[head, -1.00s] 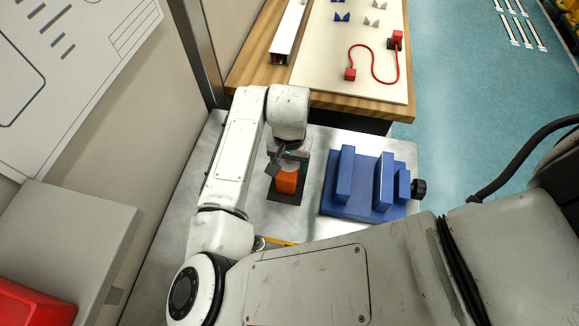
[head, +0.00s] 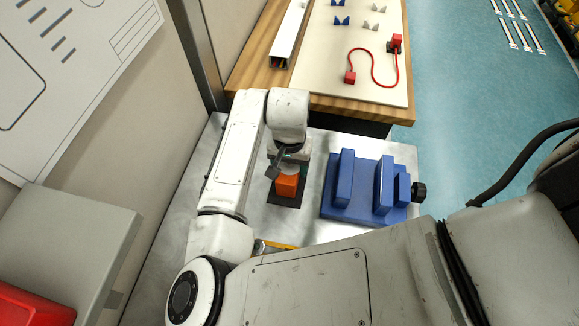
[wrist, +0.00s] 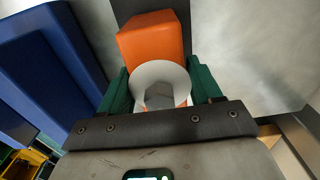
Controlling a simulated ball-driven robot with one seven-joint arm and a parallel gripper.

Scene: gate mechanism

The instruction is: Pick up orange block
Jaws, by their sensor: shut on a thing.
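The orange block (head: 287,185) is at a dark square pad on the metal table in the head view, just below my gripper (head: 289,168). A white ring-shaped part (wrist: 160,70) shows against the block's near side. The block's underside is hidden, so I cannot tell whether it touches the pad (head: 288,203).
A blue fixture (head: 362,215) with upright walls and a black knob (head: 419,192) stands close to the right of the block. A wooden bench (head: 262,75) with a board and red cable (head: 372,80) is behind. A beige wall (head: 165,140) is at the left.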

